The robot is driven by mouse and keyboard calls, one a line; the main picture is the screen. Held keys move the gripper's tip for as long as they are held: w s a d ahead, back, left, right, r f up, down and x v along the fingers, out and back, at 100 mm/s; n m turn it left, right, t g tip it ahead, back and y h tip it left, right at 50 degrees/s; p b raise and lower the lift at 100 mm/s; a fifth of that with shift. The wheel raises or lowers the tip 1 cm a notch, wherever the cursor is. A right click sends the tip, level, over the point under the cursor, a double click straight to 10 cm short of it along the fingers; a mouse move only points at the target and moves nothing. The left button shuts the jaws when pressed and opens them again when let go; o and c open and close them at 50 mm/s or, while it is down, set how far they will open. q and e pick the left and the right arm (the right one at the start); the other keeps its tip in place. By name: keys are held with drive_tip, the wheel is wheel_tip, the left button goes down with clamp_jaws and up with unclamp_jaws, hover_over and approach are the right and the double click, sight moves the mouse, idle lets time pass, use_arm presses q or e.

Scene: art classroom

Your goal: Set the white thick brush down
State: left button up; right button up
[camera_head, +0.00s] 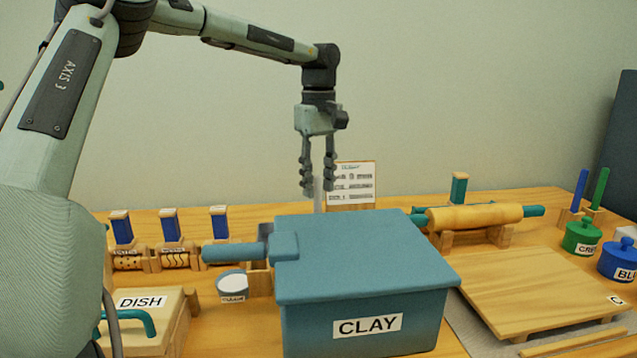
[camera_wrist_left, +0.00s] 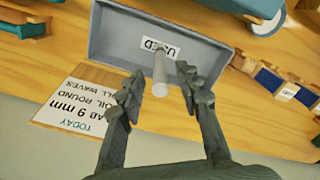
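The white thick brush (camera_wrist_left: 160,72) shows in the left wrist view as a pale cylinder over a grey tray (camera_wrist_left: 112,45) labelled USED. In the head view the brush (camera_head: 319,203) is a pale upright strip below my left gripper (camera_head: 318,188), and its lower part is hidden behind the clay box. My left gripper is open. Its fingers (camera_wrist_left: 162,84) stand on both sides of the brush with gaps visible in the left wrist view. I cannot tell whether the brush's lower end touches the tray floor. My right gripper is not in view.
The blue CLAY box (camera_head: 365,255) stands in front of the gripper. A printed card (camera_head: 355,184) is behind it. A rolling pin (camera_head: 475,216) on a rack and a wooden board (camera_head: 535,290) are at the right. Stamp rollers (camera_head: 175,258) and a DISH box (camera_head: 150,322) are at the left.

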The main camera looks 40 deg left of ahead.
use_arm(q)
wheel_tip(320, 180, up, 12)
drive_tip(key=p, duration=0.1)
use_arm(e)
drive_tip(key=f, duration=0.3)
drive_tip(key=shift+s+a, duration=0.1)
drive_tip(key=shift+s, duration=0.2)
use_arm(q)
drive_tip(key=shift+f, duration=0.1)
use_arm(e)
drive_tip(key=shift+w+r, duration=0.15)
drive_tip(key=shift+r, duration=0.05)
